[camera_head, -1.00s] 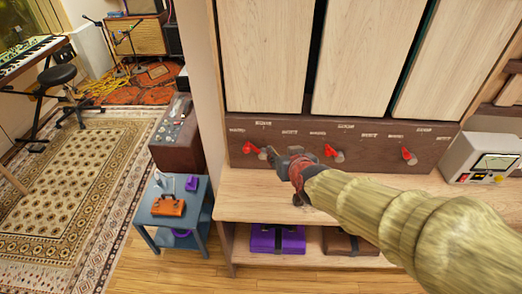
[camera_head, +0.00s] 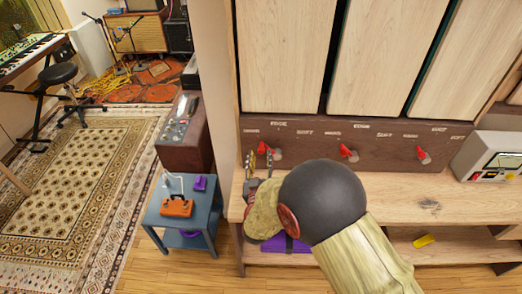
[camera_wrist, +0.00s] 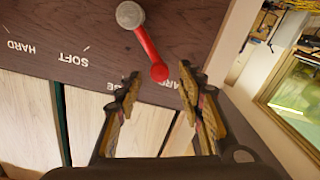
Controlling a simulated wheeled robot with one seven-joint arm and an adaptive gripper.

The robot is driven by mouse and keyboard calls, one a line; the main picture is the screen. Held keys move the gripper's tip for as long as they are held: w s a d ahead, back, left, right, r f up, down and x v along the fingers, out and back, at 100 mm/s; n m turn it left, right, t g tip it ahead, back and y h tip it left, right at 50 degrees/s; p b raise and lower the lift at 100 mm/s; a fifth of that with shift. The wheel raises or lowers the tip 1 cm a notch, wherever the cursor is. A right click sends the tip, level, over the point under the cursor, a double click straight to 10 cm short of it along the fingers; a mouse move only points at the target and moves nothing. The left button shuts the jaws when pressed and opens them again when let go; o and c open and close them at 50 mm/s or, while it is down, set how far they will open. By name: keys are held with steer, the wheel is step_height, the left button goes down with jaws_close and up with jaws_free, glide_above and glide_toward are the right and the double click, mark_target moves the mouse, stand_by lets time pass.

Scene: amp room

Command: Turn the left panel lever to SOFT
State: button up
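The left panel lever (camera_head: 265,149) is red on a grey round pivot, at the left end of the brown panel (camera_head: 392,155). Its handle points up and left from the pivot. In the wrist view, which is upside down, the red lever (camera_wrist: 148,50) has its rounded tip close to the gap between my fingertips. The SOFT label (camera_wrist: 73,59) and HARD label (camera_wrist: 21,47) are readable; another label is partly hidden by a finger. My gripper (camera_wrist: 158,79) is open and empty. In the head view my gripper (camera_head: 260,160) is just below and left of the lever; contact cannot be told.
Two more red levers, the middle one (camera_head: 348,153) and the right one (camera_head: 423,155), are on the panel. Tall pale boards (camera_head: 385,60) stand above it. A wooden shelf (camera_head: 440,203) lies below, with a grey device (camera_head: 488,156) at right. A blue side table (camera_head: 205,216) stands left.

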mark_target(261, 152)
steer(key=shift+w+b, duration=0.4)
steer(key=shift+w, duration=1.85)
jaws_close()
